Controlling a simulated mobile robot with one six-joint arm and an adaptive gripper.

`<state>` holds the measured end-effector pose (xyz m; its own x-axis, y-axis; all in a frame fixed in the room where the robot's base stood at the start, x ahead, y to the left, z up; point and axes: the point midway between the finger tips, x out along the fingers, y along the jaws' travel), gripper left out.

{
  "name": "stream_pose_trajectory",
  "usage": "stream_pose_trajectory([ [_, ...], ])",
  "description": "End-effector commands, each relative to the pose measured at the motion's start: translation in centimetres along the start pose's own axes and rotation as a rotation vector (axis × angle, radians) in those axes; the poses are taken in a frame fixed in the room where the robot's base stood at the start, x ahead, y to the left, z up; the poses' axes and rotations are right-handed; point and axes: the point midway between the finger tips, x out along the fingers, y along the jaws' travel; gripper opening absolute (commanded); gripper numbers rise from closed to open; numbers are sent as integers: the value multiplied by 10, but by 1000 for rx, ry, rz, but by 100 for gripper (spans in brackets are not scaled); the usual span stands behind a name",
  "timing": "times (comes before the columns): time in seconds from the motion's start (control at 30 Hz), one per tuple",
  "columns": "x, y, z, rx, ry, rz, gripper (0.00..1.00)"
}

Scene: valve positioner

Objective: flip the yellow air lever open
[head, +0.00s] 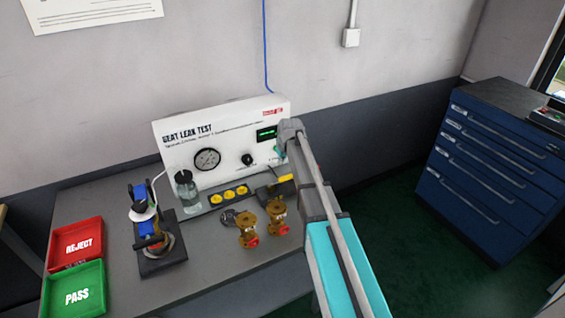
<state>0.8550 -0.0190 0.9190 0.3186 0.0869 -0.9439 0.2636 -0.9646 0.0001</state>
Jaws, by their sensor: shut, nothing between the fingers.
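A small yellow part (286,178), which looks like the air lever, shows low at the right end of the white seat leak test panel (225,150). It lies just left of my forearm, above a dark block. I cannot tell its exact angle. My gripper (281,152) is at the panel's right side, above the yellow part and apart from it in the picture. It is small and partly hidden by my wrist. It is shut with nothing held.
A gauge (207,160), a black knob (247,159) and a green display (266,134) are on the panel. Two brass valves (247,229) (277,216) stand in front. A clamp fixture (158,240), a red tray (76,243) and a green tray (74,292) are left. Bare bench lies at the front.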

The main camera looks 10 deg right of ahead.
Motion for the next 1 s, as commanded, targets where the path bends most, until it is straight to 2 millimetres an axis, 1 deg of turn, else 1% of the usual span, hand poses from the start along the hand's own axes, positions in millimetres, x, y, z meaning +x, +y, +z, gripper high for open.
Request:
stream_pose_trajectory([
  [0.03,8,0,1,0,0,0,0],
  [0.47,42,0,1,0,0,0,0],
  [0.53,34,-1,12,1,0,0,0],
  [0.7,28,-1,29,1,0,0,0],
  [0.83,25,0,36,1,0,0,0],
  [1.0,24,0,38,1,0,0,0],
])
